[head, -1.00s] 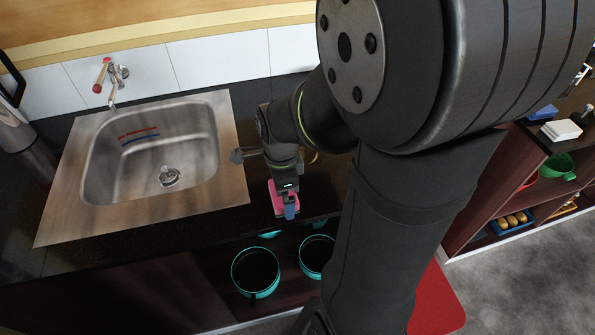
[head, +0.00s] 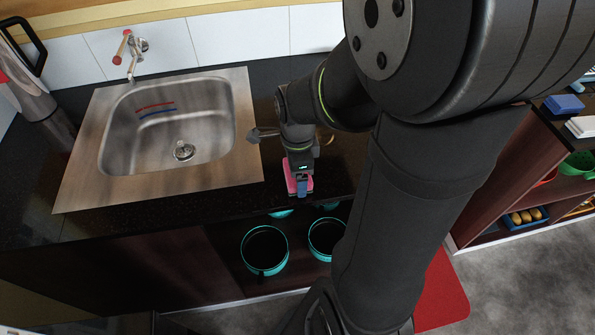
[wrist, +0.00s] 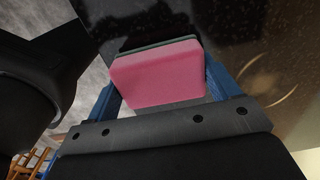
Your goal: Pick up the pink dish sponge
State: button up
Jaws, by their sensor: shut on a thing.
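The pink dish sponge (wrist: 158,78) is a pink block with a dark green layer along one face. It sits between the two blue fingers of my gripper (wrist: 160,85) in the wrist view, and my gripper is shut on it. In the head view the sponge (head: 291,177) shows at the end of my gripper (head: 302,187), near the front edge of the dark countertop to the right of the sink. I cannot tell for sure whether it touches the counter. Part of it is hidden by the gripper.
A steel sink (head: 160,130) with a red-handled faucet (head: 132,47) is left of my gripper. Two teal-rimmed pots (head: 264,252) (head: 326,237) stand on a shelf under the counter. A shelf unit (head: 500,180) is at the right. A steel jug (head: 28,95) stands at the far left.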

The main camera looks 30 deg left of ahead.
notch_tip(320, 180, up, 4)
jog(key=shift+f, duration=0.25)
jog(key=w+d+r, duration=0.3)
jog(key=d+r, duration=0.4)
jog(key=d, duration=0.4)
jog(key=shift+w, duration=0.25)
jog(key=shift+d, duration=0.1)
